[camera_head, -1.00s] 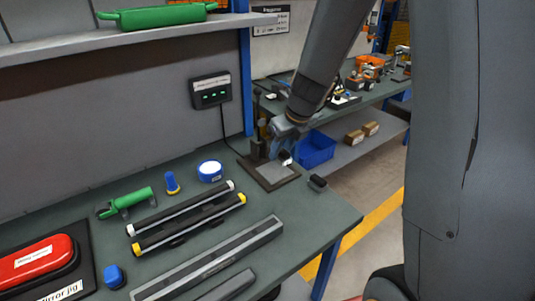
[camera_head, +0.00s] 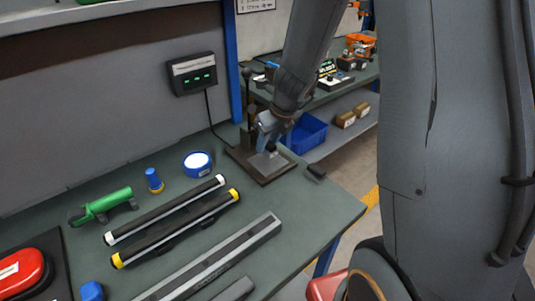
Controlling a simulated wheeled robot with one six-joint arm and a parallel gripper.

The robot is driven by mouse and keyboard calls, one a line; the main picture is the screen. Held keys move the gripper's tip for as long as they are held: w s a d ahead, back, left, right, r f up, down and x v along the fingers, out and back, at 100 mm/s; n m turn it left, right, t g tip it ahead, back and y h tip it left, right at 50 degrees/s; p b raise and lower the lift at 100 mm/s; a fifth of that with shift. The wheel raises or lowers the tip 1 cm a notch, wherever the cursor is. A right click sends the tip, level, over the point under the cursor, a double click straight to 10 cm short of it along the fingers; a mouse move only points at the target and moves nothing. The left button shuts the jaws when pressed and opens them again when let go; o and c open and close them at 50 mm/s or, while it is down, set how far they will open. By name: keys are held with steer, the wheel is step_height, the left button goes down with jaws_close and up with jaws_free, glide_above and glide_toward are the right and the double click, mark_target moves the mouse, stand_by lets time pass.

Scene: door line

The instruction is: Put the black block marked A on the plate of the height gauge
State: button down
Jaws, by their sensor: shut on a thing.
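The height gauge stands at the far right end of the green bench, with a dark upright post and a flat base whose plate (camera_head: 262,166) shows in part. My gripper (camera_head: 270,146) is low over this plate, shut on a small dark block (camera_head: 271,148) that the fingers partly hide. No letter on the held block can be read. I cannot tell whether it touches the plate. Another small black block (camera_head: 316,171) lies on the bench to the right of the gauge; its marking is not readable either.
Two dark bars with white and yellow ends (camera_head: 180,222), a long grey rail (camera_head: 215,262), a blue-white roll (camera_head: 197,163), a blue-yellow piece (camera_head: 154,180) and a green handle (camera_head: 103,205) lie on the bench. A wall box (camera_head: 193,73) is behind. A blue bin (camera_head: 305,133) stands beyond.

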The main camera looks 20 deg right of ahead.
mark_target(268, 151)
steer(key=shift+f+b, duration=0.9)
steer(key=shift+f, duration=0.8)
steer(key=shift+f, duration=0.1)
steer(key=c, duration=1.3)
jaws_free()
steer(key=p+v, duration=0.4)
steer(key=v, duration=0.7)
steer(key=s+n, duration=0.5)
steer(key=n, duration=0.5)
steer(key=s+a+n+g+h, duration=0.1)
steer(key=s+n, duration=0.4)
steer(key=n, duration=0.6)
steer(key=s+r+n+g, duration=0.1)
steer(key=s+n, duration=0.4)
steer(key=n, duration=0.5)
steer(key=shift+s+a+h, duration=0.1)
steer(key=shift+a+h, duration=0.25)
steer(key=shift+h, duration=0.05)
